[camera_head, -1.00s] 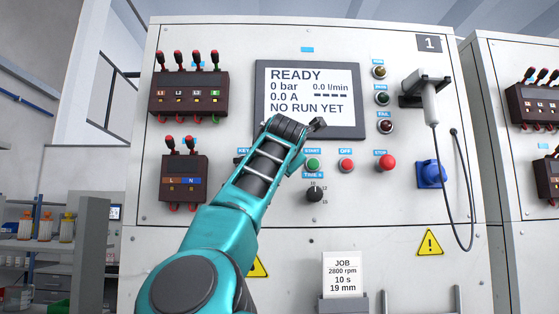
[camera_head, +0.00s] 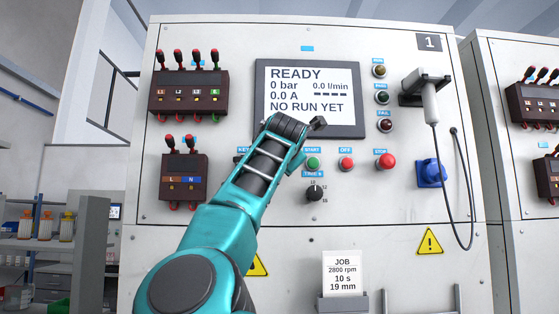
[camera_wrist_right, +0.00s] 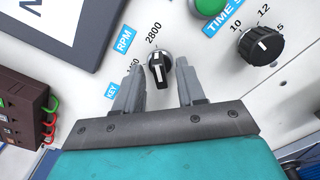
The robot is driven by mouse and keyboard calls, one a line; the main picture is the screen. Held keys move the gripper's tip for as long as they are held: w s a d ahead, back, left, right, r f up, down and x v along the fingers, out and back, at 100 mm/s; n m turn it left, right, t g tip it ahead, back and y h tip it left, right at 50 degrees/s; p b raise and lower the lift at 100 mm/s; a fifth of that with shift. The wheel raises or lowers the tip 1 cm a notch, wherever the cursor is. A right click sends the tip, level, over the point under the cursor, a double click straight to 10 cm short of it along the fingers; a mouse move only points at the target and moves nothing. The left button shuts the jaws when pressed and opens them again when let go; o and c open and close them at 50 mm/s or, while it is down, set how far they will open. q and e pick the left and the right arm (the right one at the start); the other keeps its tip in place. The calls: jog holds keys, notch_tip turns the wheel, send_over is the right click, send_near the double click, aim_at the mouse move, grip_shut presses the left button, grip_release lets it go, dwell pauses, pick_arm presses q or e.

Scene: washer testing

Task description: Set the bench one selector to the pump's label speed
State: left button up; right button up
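The bench one RPM selector (camera_wrist_right: 159,68) is a black knob with a pale line on its grip. In the right wrist view "2800" stands above it, and a second number at its left is partly hidden by a finger. My right gripper (camera_wrist_right: 159,63) is open, its fingers on either side of the knob with gaps. In the head view my right arm (camera_head: 250,190) hides the selector. The job card (camera_head: 343,273) reads 2800 rpm, 10 s, 19 mm. The bench display (camera_head: 311,98) reads READY, NO RUN YET. No pump label is identifiable. My left gripper is not in view.
The green start button (camera_head: 313,164), the time knob (camera_head: 314,193), the off button (camera_head: 345,165) and the red stop button (camera_head: 386,161) sit right of my arm. Terminal blocks (camera_head: 184,183) are at the left. A probe (camera_head: 430,103) with a hanging cable is at the right.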

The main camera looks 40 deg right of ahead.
jog(key=b+v, duration=0.4)
jog(key=v, duration=0.8)
jog(key=shift+s+a+b, duration=0.25)
jog(key=shift+b, duration=0.05)
